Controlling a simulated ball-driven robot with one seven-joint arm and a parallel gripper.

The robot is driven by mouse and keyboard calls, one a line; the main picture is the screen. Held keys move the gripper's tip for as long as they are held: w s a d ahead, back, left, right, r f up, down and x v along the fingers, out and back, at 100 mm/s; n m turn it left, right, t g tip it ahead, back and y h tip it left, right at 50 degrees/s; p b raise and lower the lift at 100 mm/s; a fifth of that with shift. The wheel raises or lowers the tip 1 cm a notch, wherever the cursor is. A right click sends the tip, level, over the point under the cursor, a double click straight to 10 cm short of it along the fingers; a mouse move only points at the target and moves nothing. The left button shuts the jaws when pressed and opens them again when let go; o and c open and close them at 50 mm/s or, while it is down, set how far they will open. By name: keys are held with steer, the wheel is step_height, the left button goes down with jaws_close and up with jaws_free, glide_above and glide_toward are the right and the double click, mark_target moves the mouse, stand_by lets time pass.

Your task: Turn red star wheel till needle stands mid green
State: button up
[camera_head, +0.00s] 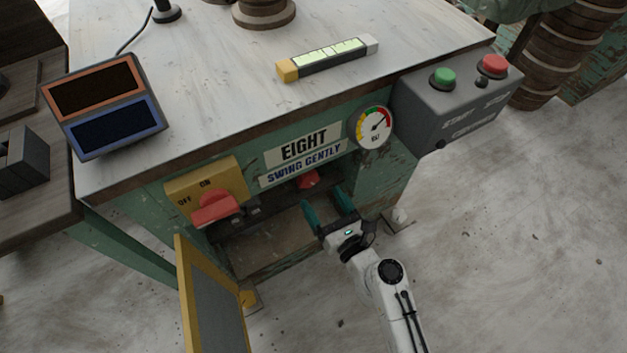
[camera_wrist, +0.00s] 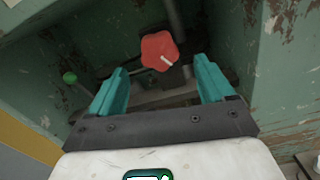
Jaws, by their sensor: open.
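The red star wheel (camera_head: 308,180) sits inside the open recess in the green cabinet's front, below the sign. In the wrist view the wheel (camera_wrist: 160,51) shows a white mark pointing to the lower right, and it lies ahead of and between my fingers. My gripper (camera_head: 328,206) is open and empty, its teal fingers at the recess mouth, short of the wheel. It also shows in the wrist view (camera_wrist: 160,88). The round gauge (camera_head: 374,128) has a white face with green, yellow and red bands. Its needle points to the upper right, toward the red band.
A yellow-framed door (camera_head: 212,300) hangs open to the left of the recess. A red switch handle (camera_head: 214,208) juts out at the upper left. A grey button box (camera_head: 455,105) is at the right.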

mark_target(310, 182)
steer(key=x, duration=0.7)
steer(key=shift+b, duration=0.4)
steer(key=c, duration=1)
steer(key=shift+c, duration=0.2)
steer(key=shift+n, duration=0.4)
